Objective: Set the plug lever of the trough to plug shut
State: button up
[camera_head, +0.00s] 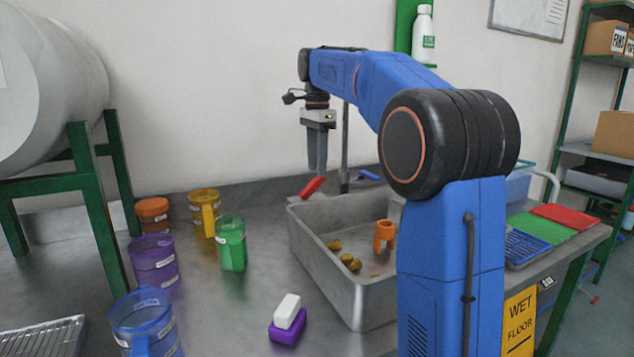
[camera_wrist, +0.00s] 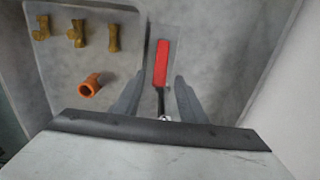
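The trough (camera_head: 375,305) is a grey metal basin on the bench. A red lever (camera_head: 313,187), which looks like the plug lever, tilts up at its back left rim. In the wrist view the red lever (camera_wrist: 161,62) points away from my gripper, with a dark stem at its near end. My gripper (camera_head: 317,168) points down just above the lever, its tips close to it. In the wrist view my gripper (camera_wrist: 158,82) has its fingers apart, one on each side of the lever, with gaps showing. The plug itself cannot be made out.
An orange fitting (camera_head: 384,235) and several brass-coloured fittings (camera_head: 350,262) lie in the trough. A blue handle (camera_head: 369,175) is behind it. Coloured mugs, including a green one (camera_head: 231,243), stand to the left. A white and purple block (camera_head: 287,318) lies in front.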

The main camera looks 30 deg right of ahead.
aim_at(317, 187)
jog(key=shift+f, duration=2.8)
grip_shut()
